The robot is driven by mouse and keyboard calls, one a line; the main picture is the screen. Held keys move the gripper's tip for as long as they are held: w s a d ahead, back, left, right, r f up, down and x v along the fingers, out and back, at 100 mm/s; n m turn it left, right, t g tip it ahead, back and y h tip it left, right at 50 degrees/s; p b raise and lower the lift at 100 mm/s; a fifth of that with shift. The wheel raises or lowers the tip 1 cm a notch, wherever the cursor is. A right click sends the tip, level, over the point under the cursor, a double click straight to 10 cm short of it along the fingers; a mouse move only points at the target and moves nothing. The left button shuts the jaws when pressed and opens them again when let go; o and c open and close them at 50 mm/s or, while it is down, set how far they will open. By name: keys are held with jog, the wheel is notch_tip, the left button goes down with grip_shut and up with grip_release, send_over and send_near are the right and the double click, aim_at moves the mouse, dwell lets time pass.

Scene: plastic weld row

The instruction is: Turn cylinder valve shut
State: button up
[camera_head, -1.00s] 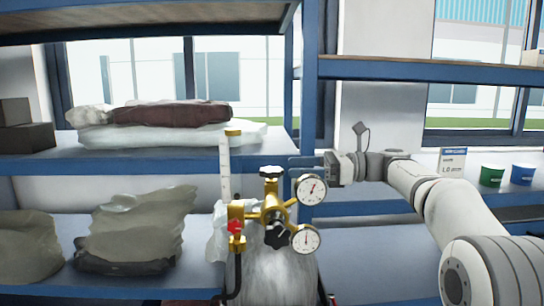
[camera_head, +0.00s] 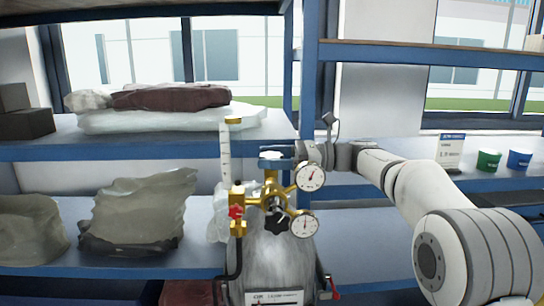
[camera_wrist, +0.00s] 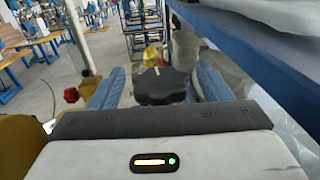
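The grey gas cylinder (camera_head: 275,262) stands upright in front of the shelf, with a brass valve and regulator (camera_head: 270,200) on top. In the wrist view the dark lobed handwheel (camera_wrist: 160,88) with a pale mark lies between my gripper's two blue fingers (camera_wrist: 158,80). The fingers are apart, one on each side, with visible gaps to the handwheel. In the head view my gripper (camera_head: 273,160) is at the top of the valve and hides most of the handwheel. A black regulator knob (camera_head: 278,220) faces forward below it.
Two round gauges (camera_head: 311,177) sit just right of the valve, close under my arm. A flowmeter tube (camera_head: 226,155) and a red knob (camera_head: 236,212) stand left. Blue shelving (camera_head: 140,150) with bags is behind. The wrist view shows a blue shelf edge (camera_wrist: 255,50) on the right.

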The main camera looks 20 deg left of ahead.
aim_at(272, 154)
jog(key=c, duration=0.9)
jog(key=m+t+y+b, duration=0.1)
jog(key=m+t+b, duration=0.1)
jog(key=t, duration=0.3)
jog(key=shift+s+m+b, duration=0.15)
jog(key=shift+m+b, duration=0.2)
jog(key=shift+m, duration=0.35)
jog(key=shift+c, duration=0.2)
jog(key=shift+m+t+y+b, duration=0.3)
jog(key=shift+m+t, duration=0.3)
jog(key=shift+t, duration=0.4)
jog(key=o, duration=1)
jog(key=shift+c, duration=0.2)
jog(key=shift+r, duration=0.15)
notch_tip(272, 154, up, 10)
jog(key=shift+f, duration=0.1)
jog(key=shift+w, duration=0.2)
